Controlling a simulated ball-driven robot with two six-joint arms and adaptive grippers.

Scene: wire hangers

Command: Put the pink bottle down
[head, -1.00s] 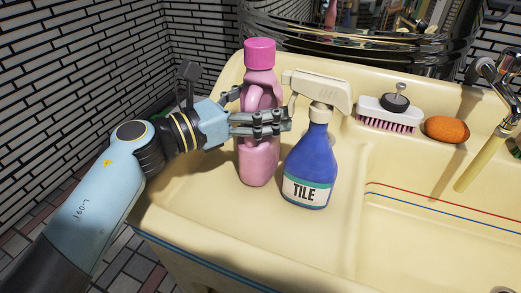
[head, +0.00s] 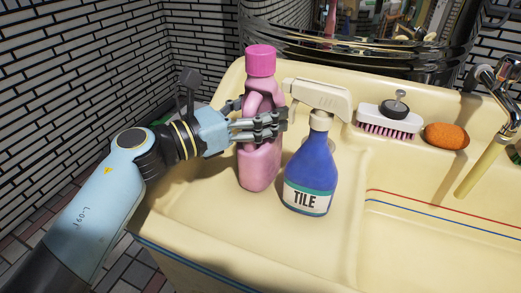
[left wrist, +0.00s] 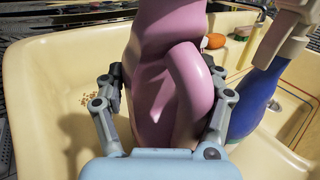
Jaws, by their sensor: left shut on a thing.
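The pink bottle (head: 260,165) with a darker pink cap stands upright at the left part of the cream sink's counter in the head view. My left gripper (head: 262,126) is shut around its middle, coming from the left. In the left wrist view the bottle (left wrist: 165,60) fills the space between the fingers (left wrist: 163,110), with its handle facing the camera. The bottle's base looks at or very near the surface; I cannot tell whether it touches. My right gripper is not in view.
A blue spray bottle (head: 310,165) labelled TILE stands close on the right of the pink bottle. Behind it lie a brush (head: 389,120) and an orange sponge (head: 446,136). The sink basin (head: 430,235) is at the right. The counter's front left is clear.

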